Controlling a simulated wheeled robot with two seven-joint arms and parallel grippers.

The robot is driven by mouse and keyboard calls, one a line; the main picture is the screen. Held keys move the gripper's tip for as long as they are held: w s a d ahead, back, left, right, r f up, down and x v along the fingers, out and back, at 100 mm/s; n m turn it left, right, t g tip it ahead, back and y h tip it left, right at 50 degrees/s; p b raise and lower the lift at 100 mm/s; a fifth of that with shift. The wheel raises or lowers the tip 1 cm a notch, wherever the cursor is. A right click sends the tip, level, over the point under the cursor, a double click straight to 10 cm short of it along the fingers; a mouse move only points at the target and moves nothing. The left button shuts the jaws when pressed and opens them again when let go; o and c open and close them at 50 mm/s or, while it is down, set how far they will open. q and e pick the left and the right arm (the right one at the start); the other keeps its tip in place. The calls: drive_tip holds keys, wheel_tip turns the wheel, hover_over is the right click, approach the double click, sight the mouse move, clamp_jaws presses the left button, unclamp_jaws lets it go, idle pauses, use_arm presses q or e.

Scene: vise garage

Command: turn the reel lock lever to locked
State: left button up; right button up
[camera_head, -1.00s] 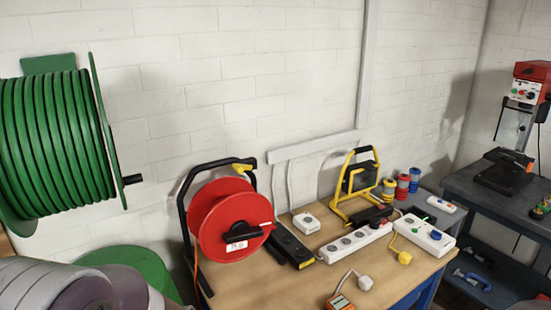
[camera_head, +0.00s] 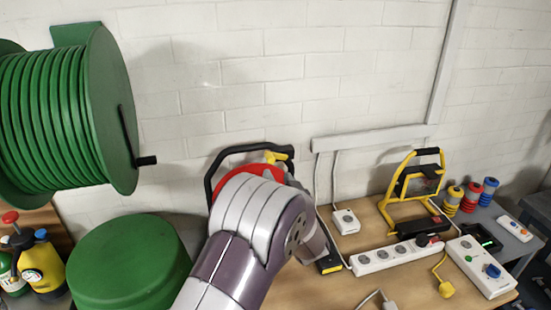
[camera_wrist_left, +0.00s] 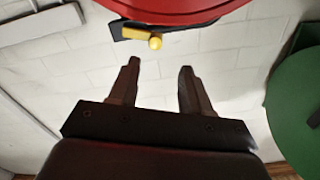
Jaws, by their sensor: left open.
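The red cable reel (camera_head: 232,180) stands on the table in its black frame, mostly hidden behind my left arm in the head view. A yellow lever (camera_head: 277,157) sits at the frame's upper right corner. I take it as the lock lever. In the left wrist view the lever (camera_wrist_left: 141,36) lies on a black part of the frame, beyond the fingertips, with the red reel (camera_wrist_left: 185,10) above it. My left gripper (camera_wrist_left: 157,76) is open and empty, apart from the lever. In the head view its fingers are hidden behind my arm. My right gripper is not in view.
A green hose reel (camera_head: 100,110) hangs at the left with its black crank handle (camera_head: 146,160) sticking out. A green drum (camera_head: 130,262) stands below it. A yellow work lamp (camera_head: 410,195) and power strips (camera_head: 400,255) occupy the table's right. The white wall is close behind.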

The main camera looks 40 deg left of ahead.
sight(272, 160)
use_arm(q)
drive_tip(key=x, duration=0.3)
drive_tip(key=w+p+x, duration=0.1)
drive_tip(key=x, duration=0.1)
drive_tip(key=shift+d+f, duration=0.1)
drive_tip(key=shift+d, duration=0.2)
drive_tip(key=x, duration=0.3)
drive_tip(key=shift+s+a+p, duration=0.1)
drive_tip(key=shift+s+p, duration=0.05)
drive_tip(key=shift+p, duration=0.15)
drive_tip(key=shift+a, duration=0.4)
drive_tip(key=shift+w+d, duration=0.1)
drive_tip(key=shift+w, duration=0.25)
clamp_jaws()
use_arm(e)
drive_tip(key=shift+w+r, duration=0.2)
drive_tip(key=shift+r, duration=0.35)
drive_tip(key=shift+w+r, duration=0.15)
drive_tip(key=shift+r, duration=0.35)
